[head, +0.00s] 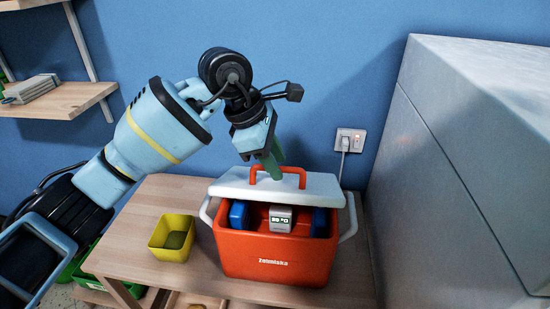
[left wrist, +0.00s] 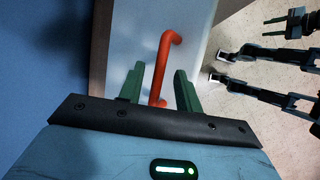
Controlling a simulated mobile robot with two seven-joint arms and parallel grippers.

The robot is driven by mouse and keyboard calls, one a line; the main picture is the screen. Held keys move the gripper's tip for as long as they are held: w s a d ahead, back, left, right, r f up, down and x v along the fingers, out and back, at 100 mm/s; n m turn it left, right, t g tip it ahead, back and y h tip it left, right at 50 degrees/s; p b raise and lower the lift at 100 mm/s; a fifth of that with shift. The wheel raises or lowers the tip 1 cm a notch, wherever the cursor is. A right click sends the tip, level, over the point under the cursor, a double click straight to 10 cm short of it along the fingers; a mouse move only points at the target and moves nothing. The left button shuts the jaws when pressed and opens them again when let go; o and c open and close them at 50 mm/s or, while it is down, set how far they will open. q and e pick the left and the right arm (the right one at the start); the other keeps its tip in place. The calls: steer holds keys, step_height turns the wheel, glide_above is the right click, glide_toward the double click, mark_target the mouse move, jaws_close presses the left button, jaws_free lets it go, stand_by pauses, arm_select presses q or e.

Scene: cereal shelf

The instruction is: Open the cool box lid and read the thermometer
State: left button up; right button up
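The red cool box (head: 270,262) stands on the wooden table. Its pale lid (head: 325,187) is raised at the back, with the front of the box open. My left gripper (head: 272,165) is at the lid's red handle (head: 290,170). In the left wrist view the handle (left wrist: 163,62) passes between its green fingers, with gaps on both sides. My right gripper (left wrist: 274,27) shows in the left wrist view, fingers apart and empty.
A yellow bin (head: 172,239) stands left of the box on the wooden table (head: 150,210). A large grey cabinet (head: 470,150) closes off the right side. A socket with a plug (head: 348,141) is on the wall behind. A wooden shelf (head: 62,100) is at the upper left.

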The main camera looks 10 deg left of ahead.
arm_select(q)
steer(key=c, duration=0.7)
jaws_close()
steer(key=shift+d+r, duration=0.1)
